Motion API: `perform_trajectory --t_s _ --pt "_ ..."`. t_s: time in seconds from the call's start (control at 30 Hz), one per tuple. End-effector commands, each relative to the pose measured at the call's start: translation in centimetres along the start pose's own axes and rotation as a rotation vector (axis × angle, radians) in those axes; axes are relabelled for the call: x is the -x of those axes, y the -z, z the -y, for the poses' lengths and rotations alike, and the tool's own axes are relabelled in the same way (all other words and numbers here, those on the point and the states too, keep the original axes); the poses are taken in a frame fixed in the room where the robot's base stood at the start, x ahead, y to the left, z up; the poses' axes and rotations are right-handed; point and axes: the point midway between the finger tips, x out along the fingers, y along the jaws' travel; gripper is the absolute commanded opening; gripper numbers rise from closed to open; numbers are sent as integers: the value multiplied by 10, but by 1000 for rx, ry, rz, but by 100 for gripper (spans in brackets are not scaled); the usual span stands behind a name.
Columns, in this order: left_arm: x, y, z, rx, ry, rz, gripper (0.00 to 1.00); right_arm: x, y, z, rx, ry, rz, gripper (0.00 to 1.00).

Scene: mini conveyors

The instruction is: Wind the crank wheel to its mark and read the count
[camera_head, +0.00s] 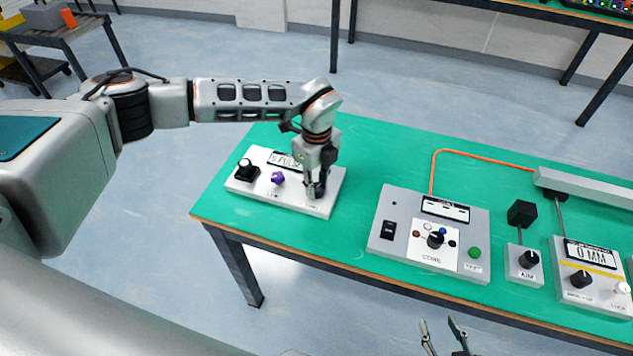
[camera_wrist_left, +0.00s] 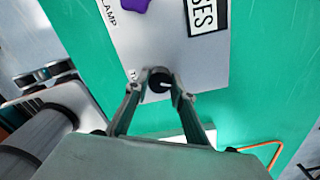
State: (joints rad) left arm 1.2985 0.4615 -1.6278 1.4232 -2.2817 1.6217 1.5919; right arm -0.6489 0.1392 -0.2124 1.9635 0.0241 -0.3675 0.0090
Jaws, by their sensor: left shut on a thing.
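A white control box (camera_head: 237,186) stands on the green table's left end. It has a black knob (camera_head: 246,171) on the left, a purple knob (camera_head: 278,178) and a "PULSES" display (camera_head: 285,160), partly covered by my left arm, so its number is unclear. My left gripper (camera_head: 316,191) points down at the box's right end. In the left wrist view it is shut on a small dark knob (camera_wrist_left: 160,82) with a pale line on top. The purple knob (camera_wrist_left: 134,5) is beside the "CLAMP" label there. My right gripper (camera_head: 440,334) is open and empty, below the table's front edge. I cannot tell which knob is the crank wheel.
A grey box (camera_head: 383,237) with a dial, switch and green button stands right of the white box. Further right are a small "AIM" box (camera_head: 523,277) and a "0 MM" display box (camera_head: 568,294). An orange cable (camera_head: 480,155) runs behind. Bare green table separates the two left boxes.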

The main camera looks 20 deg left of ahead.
Motion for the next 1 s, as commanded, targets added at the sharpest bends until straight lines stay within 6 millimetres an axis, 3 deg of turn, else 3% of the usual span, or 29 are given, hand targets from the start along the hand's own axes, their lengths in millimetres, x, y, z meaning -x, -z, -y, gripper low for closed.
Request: perform_trajectory --t_s 1.0 --pt "2 0 1 -966 1 0 2 10 18 -3 2 -1 -4 40"
